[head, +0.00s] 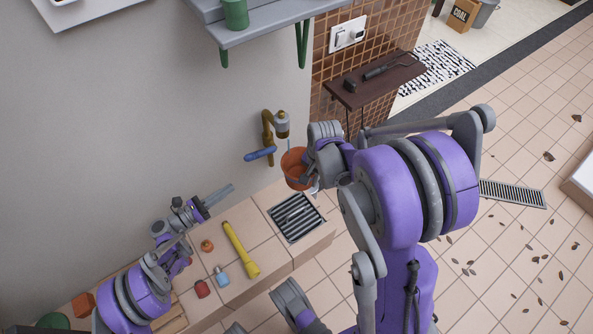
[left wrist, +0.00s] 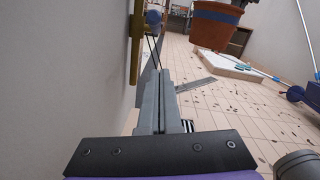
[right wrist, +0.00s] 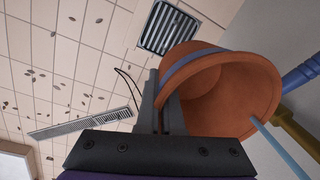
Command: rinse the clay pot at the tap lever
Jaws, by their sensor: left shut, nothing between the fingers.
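The clay pot (head: 293,167) is orange with a blue-grey band under its rim; it also shows in the left wrist view (left wrist: 199,27) and the right wrist view (right wrist: 225,90). My right gripper (right wrist: 168,92) is shut on the pot's wall and holds it under the brass tap (head: 267,128). A thin pale blue stream (right wrist: 282,150) runs from the tap into the pot's mouth. The blue tap lever (head: 260,154) sticks out left below the tap and shows in the right wrist view (right wrist: 303,76). My left gripper (head: 230,190) is shut and empty, below and left of the lever, apart from it.
A drain grate (head: 297,217) is set in the tiled ledge below the pot. A yellow tool (head: 240,249), a red bottle (head: 202,288) and a blue bottle (head: 221,277) lie on the ledge. A grey shelf (head: 265,23) hangs above the tap. A dark side table (head: 375,82) stands behind.

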